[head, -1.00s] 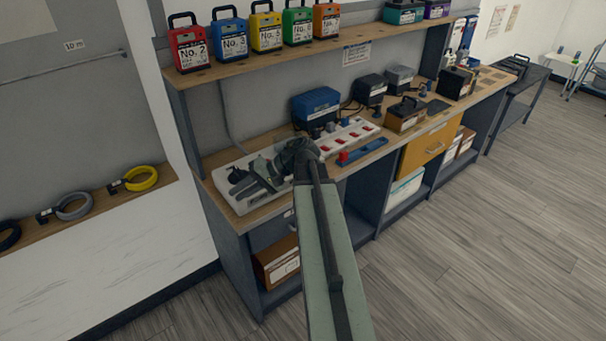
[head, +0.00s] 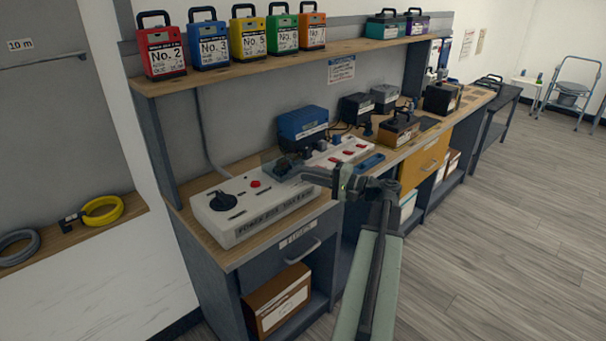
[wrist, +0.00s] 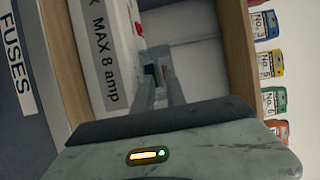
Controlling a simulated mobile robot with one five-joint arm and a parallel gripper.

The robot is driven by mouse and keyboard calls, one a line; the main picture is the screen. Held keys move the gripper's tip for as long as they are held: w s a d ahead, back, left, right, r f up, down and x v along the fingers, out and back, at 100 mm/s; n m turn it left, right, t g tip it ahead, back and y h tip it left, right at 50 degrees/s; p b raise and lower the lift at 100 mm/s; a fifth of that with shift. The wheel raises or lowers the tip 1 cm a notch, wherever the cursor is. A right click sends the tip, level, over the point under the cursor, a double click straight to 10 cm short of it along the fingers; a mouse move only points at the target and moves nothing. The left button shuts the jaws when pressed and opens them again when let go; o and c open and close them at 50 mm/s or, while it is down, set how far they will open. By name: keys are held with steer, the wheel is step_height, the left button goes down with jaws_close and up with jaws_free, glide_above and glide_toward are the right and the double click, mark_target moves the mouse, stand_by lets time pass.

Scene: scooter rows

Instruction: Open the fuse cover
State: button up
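The white power box (head: 245,207) lies on the bench, with a black knob (head: 222,201) and a red button (head: 255,184) on top. A small see-through grey cover (head: 277,164), seemingly the fuse cover, sits at its far right end over a dark part. My gripper (head: 308,177) is just right of this cover, low over the box end. In the wrist view my gripper (wrist: 156,65) shows two fingers apart, with a dark bluish part between or behind them. Whether they touch the cover is unclear. The fingers partly hide that end of the box.
A drawer labelled FUSES (head: 299,248) is below the box. A white strip with red switches (head: 340,152) and a blue case (head: 303,124) stand beyond it. Numbered coloured packs (head: 255,37) line the shelf above. Floor (head: 490,240) to the right is clear.

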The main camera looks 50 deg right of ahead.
mark_target(284, 165)
steer(key=shift+x, duration=1.25)
jaws_close()
stand_by(0.4)
